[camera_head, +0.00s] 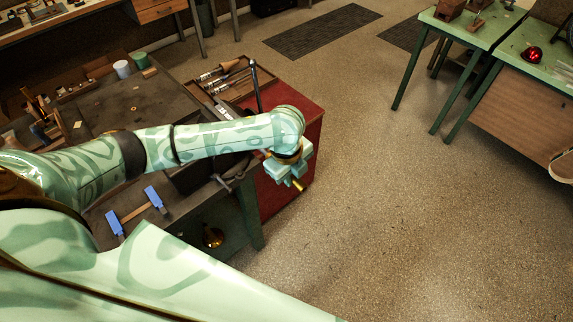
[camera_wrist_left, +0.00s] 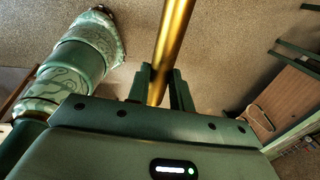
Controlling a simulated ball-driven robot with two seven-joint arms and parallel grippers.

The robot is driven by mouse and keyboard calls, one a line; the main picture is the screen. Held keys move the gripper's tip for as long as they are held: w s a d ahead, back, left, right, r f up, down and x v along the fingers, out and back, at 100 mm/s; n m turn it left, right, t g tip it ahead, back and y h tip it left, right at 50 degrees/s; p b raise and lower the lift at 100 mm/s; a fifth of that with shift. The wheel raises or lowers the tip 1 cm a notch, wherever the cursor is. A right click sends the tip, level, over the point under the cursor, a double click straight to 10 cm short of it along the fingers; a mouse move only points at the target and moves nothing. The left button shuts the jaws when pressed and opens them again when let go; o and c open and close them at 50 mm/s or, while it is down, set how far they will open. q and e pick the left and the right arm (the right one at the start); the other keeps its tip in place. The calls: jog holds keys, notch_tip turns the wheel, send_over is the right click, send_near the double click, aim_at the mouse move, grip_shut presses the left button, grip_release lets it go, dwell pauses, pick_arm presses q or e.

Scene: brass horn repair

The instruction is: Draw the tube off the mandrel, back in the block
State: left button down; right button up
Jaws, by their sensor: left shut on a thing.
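My left gripper (camera_head: 290,172) hangs beyond the right edge of the workbench in the head view. It is shut on a brass tube (camera_head: 299,186), whose short end sticks out below it. In the left wrist view the two fingers (camera_wrist_left: 160,88) close around the tube (camera_wrist_left: 173,40), which runs up out of the picture. A dark metal piece, possibly the mandrel's mount (camera_head: 228,178), shows at the bench edge beside my left forearm, partly hidden. I cannot make out the mandrel or tell whether the tube is around it. My right gripper is not in view.
A holder with two blue pads (camera_head: 154,197) sits on the near bench. A tool tray (camera_head: 262,72) lies on the red cabinet (camera_head: 307,135). Green tables (camera_head: 480,35) stand at the back right. The floor (camera_head: 400,200) right of my gripper is clear.

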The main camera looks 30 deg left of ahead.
aim_at(306, 187)
pick_arm(q)
jog(key=shift+s+d+r+p, duration=0.1)
jog(key=shift+s+d+p, duration=0.2)
jog(key=shift+d+p, duration=0.35)
jog(key=shift+s+d+f+p, duration=0.1)
jog(key=shift+s+d+p, duration=0.3)
jog(key=shift+d, duration=0.5)
jog(key=shift+s+d+r+p, duration=0.1)
jog(key=shift+s+d+p, duration=0.15)
jog(key=shift+d+p, duration=0.4)
jog(key=d, duration=0.1)
jog(key=s+d+p, duration=0.1)
jog(key=shift+d, duration=0.3)
